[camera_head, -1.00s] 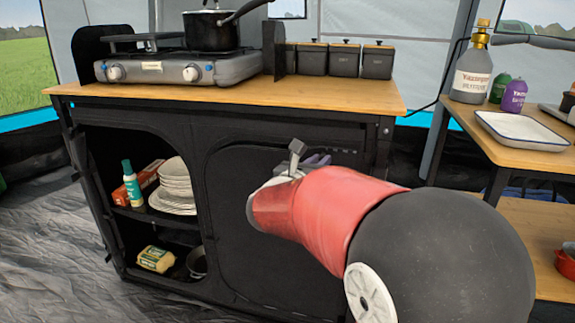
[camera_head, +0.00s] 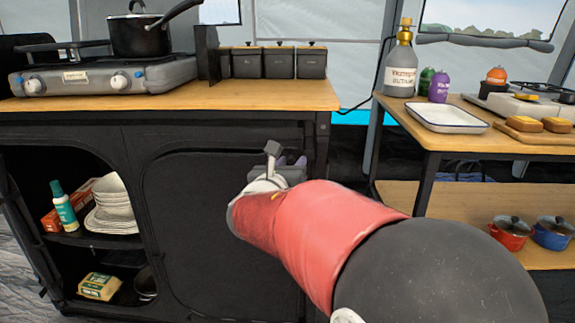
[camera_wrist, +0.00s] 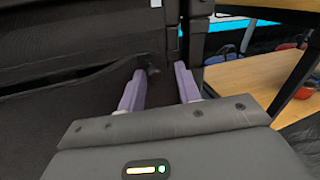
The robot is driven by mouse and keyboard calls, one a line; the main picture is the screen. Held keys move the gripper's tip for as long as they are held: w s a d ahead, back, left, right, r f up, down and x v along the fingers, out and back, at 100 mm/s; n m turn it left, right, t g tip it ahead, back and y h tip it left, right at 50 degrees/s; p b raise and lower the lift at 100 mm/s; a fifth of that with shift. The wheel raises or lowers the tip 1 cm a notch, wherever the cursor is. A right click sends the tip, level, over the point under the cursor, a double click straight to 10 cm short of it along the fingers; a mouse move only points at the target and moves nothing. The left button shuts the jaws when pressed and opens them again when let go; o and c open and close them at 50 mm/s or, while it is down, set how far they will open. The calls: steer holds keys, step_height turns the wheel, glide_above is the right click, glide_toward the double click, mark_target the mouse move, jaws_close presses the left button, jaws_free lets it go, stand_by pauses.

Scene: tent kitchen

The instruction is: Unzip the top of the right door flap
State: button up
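The right door flap (camera_head: 205,225) is a black fabric panel on the front of the camp kitchen cabinet, and it looks closed. A curved seam runs along its top. My gripper (camera_head: 293,163) is in front of the flap's upper right corner, mostly hidden behind my red arm. In the wrist view my gripper (camera_wrist: 160,88) has its two purple fingers apart, with a small dark piece, perhaps the zipper pull (camera_wrist: 153,71), just beyond them near the cabinet's corner post. Nothing is seen between the fingers. The flap (camera_wrist: 60,120) fills the lower left there.
The left compartment is open, with plates (camera_head: 115,205), a green bottle (camera_head: 62,207) and a yellow pack (camera_head: 99,287). A stove (camera_head: 90,75) and black canisters (camera_head: 278,62) stand on the cabinet top. A wooden side table (camera_head: 450,138) stands to the right, past a gap.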

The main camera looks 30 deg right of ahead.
steer(key=shift+o, duration=0.4)
steer(key=shift+a, duration=0.15)
steer(key=shift+s+a, duration=0.2)
steer(key=shift+a, duration=0.05)
steer(key=v, duration=0.7)
steer(key=shift+p, duration=0.35)
